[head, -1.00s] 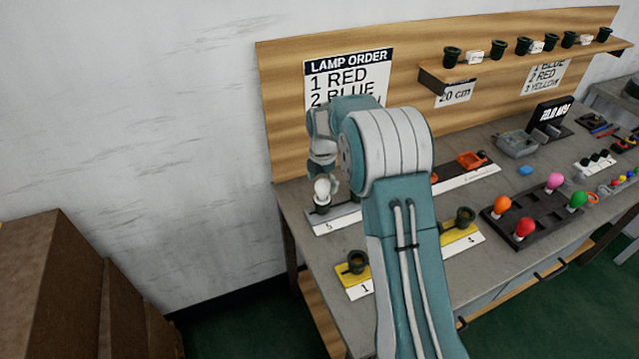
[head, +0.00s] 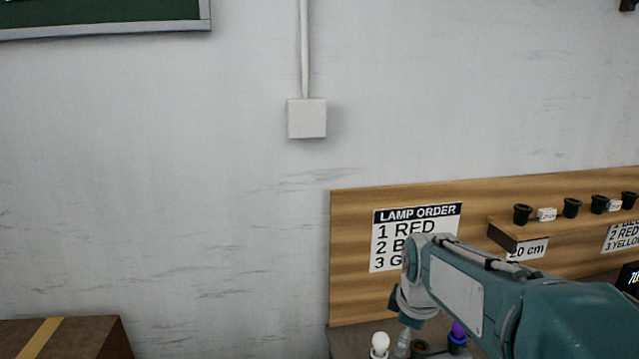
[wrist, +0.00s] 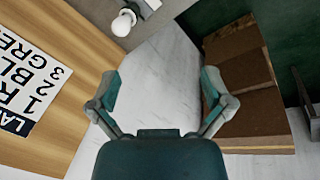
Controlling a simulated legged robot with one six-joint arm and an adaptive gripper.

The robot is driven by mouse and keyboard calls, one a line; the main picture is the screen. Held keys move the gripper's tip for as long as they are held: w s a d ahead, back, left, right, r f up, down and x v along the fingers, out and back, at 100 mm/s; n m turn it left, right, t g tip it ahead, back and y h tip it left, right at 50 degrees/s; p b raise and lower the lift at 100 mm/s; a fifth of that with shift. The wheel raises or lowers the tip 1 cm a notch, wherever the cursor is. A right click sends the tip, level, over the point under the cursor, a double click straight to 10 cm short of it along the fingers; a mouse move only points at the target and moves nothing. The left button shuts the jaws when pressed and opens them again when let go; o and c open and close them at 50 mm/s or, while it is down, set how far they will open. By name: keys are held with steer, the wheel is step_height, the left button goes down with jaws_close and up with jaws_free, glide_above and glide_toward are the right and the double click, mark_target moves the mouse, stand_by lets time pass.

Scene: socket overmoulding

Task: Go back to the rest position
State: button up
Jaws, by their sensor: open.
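My gripper (wrist: 160,88) is open and empty in the wrist view, with its two fingers spread wide over a view of the wall and floor. In the head view my gripper (head: 410,318) hangs at the end of my arm in front of the lamp order sign (head: 392,232), low near the left end of the bench. A white bulb (head: 379,345) stands on the bench close to it on the left. The white bulb also shows at the top of the wrist view (wrist: 122,24), apart from the fingers.
A wooden back board (head: 350,260) rises behind the bench, with a shelf (head: 560,226) of dark sockets at right. A purple bulb (head: 457,330) stands partly behind my arm. Brown boxes (head: 70,338) stand at lower left. The wall between boxes and board is bare.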

steer(key=s+r+m+t, duration=0.1)
steer(key=s+m+t, duration=0.1)
steer(key=s+m, duration=1)
steer(key=s, duration=0.7)
steer(key=shift+r+t, duration=0.2)
steer(key=shift+t, duration=0.1)
